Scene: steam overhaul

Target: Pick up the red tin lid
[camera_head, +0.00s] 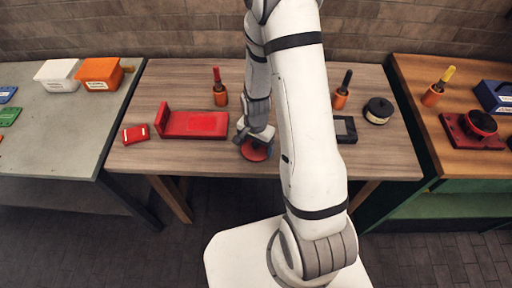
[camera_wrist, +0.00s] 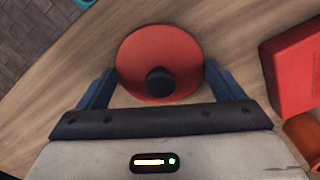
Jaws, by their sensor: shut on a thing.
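The red tin lid is a flat red disc with a black knob. In the wrist view the red tin lid (camera_wrist: 160,48) lies between my two blue fingers. In the head view the red tin lid (camera_head: 255,153) shows partly under my gripper (camera_head: 256,143), near the front edge of the middle table. My gripper (camera_wrist: 155,88) is shut on the lid, with a finger at each side of it. The lid looks level, at or just above the tabletop; I cannot tell which.
On the middle table (camera_head: 150,100) a red L-shaped stand (camera_head: 195,124) and a small red box (camera_head: 136,133) are left of my gripper. Orange holders with a red handle (camera_head: 217,76) and a black handle (camera_head: 345,80) stand behind. A black round tin (camera_head: 378,110) is at right.

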